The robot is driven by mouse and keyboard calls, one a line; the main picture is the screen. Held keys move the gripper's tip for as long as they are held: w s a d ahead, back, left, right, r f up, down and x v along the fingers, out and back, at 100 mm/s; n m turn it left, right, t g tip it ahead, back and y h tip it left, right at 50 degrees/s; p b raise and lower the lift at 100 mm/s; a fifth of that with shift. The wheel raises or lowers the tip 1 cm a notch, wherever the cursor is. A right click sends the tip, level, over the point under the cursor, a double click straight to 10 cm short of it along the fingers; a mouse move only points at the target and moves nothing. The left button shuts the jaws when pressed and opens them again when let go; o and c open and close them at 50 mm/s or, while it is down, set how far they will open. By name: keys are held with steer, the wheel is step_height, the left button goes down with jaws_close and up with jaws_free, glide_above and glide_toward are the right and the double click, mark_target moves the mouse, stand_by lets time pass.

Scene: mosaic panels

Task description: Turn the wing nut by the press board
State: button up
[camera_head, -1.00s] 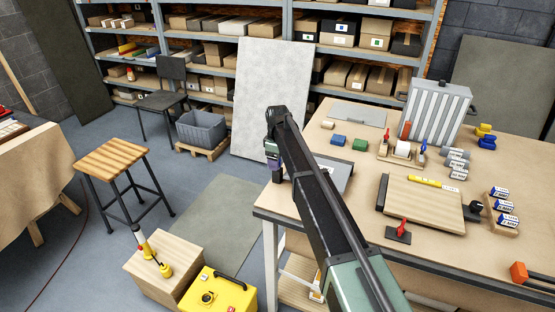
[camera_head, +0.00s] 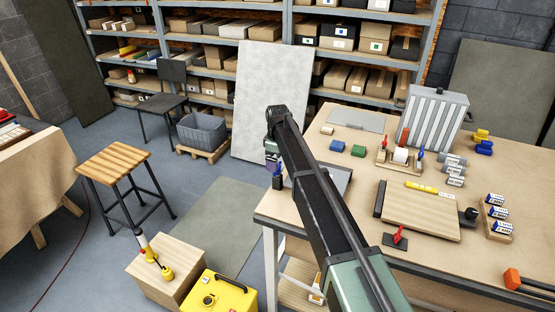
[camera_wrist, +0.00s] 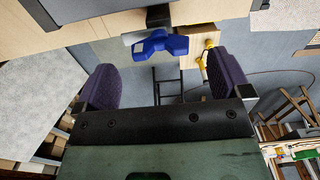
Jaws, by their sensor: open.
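In the wrist view a blue wing nut (camera_wrist: 160,45) sits on a short black mount (camera_wrist: 159,16) at the table's edge. It lies beyond and between the two purple fingers of my gripper (camera_wrist: 170,85), which is open and empty. No contact shows. In the head view my gripper (camera_head: 273,155) is at the table's left edge, and my arm hides most of what is there. A grey panel (camera_head: 340,180) lies partly behind my arm. A red wing nut (camera_head: 397,238) stands in front of a flat wooden board (camera_head: 425,213). I cannot tell which board is the press board.
A small fixture (camera_head: 398,163) with red and blue handles stands farther back on the table (camera_head: 320,235). A ribbed grey case (camera_head: 432,118) is behind it. A stool (camera_head: 115,160), a wooden box (camera_head: 170,268) and a yellow case (camera_head: 222,295) stand on the floor at left.

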step_height(320, 180, up, 7)
steer(key=p, duration=0.5)
